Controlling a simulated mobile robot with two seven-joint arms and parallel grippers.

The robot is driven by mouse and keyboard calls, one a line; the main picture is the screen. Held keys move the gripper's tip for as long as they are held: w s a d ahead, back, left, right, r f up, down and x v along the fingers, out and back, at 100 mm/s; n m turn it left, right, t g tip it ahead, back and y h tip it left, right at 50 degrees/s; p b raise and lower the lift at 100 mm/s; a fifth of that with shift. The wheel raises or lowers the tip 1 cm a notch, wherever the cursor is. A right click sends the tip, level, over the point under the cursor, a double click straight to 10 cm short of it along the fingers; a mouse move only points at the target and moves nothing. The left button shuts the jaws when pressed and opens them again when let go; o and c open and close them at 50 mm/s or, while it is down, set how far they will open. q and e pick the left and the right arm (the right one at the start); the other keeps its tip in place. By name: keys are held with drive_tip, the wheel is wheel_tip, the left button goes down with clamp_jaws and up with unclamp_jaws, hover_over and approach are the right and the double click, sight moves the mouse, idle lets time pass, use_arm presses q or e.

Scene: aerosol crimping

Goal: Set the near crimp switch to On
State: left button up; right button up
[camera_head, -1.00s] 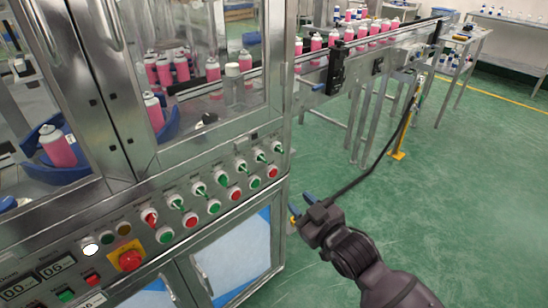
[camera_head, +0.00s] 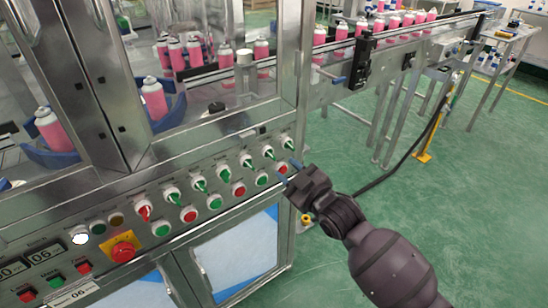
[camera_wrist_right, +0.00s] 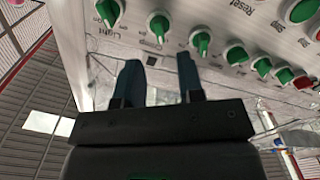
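The machine's control panel (camera_head: 150,182) carries a row of selector switches above a row of round push buttons. Most switch knobs are green, such as the rightmost one (camera_head: 288,144) and the one beside it (camera_head: 268,152); the leftmost knob (camera_head: 144,212) is red. My right gripper (camera_head: 288,172) is in front of the panel's right end, near the last buttons. In the right wrist view its two dark fingers (camera_wrist_right: 158,78) are apart and empty, just below green knobs (camera_wrist_right: 158,25). My left gripper is not in view.
A red emergency stop (camera_head: 123,251) on a yellow plate sits at the panel's lower left. A conveyor (camera_head: 400,35) with pink cans runs behind to the right. Glass doors stand above the panel. Green floor (camera_head: 480,200) is open at right.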

sight(273, 157)
drive_tip(key=b+x, duration=0.1)
drive_tip(key=x, duration=0.4)
drive_tip(key=shift+a+f, duration=0.1)
drive_tip(key=shift+f, duration=0.05)
drive_tip(key=shift+w+a, duration=0.4)
drive_tip(key=shift+w, duration=0.25)
clamp_jaws()
